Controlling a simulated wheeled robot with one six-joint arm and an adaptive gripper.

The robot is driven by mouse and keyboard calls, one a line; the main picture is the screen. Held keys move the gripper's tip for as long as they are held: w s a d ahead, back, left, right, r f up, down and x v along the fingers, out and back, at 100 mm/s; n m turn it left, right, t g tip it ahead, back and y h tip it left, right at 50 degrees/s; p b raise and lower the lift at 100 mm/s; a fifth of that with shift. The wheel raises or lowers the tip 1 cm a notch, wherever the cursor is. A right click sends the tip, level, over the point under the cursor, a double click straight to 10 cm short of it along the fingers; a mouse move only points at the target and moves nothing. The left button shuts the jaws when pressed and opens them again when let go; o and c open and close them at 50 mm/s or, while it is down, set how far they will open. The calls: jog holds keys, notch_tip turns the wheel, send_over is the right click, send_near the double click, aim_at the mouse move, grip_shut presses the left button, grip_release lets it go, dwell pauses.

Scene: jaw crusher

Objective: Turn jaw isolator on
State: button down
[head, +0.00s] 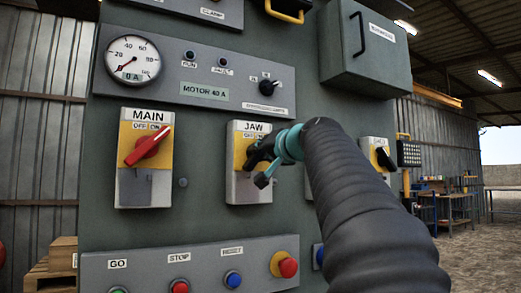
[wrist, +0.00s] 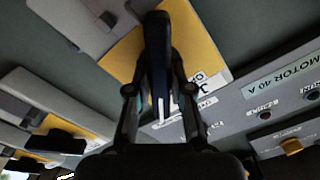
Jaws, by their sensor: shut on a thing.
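The jaw isolator (head: 238,187) is a grey and yellow box labelled JAW with OFF and ON marks, in the middle of the panel. In the head view its handle is mostly hidden behind my gripper (head: 262,163). In the wrist view the black handle (wrist: 157,45) stands out from the yellow plate (wrist: 122,58). My gripper (wrist: 154,85) has one finger on each side of this handle and is shut on it. The handle's exact angle against the OFF and ON marks cannot be told, as the marks are partly covered.
The main isolator (head: 133,185) with a red, tilted handle is to the left. Another isolator (head: 368,148) with a black handle is to the right, partly behind my arm. A gauge strip (head: 230,75) is above; a push-button box (head: 205,256) sticks out below.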

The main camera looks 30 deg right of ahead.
jog(key=shift+r+m, duration=0.1)
jog(key=shift+m, duration=0.6)
jog(key=c, duration=1)
grip_release()
jog(key=shift+d, duration=0.1)
jog(key=shift+c, duration=0.2)
jog(key=shift+s, duration=0.15)
jog(key=s, duration=1.1)
jog(key=shift+s+d, duration=0.2)
jog(key=shift+s, duration=0.15)
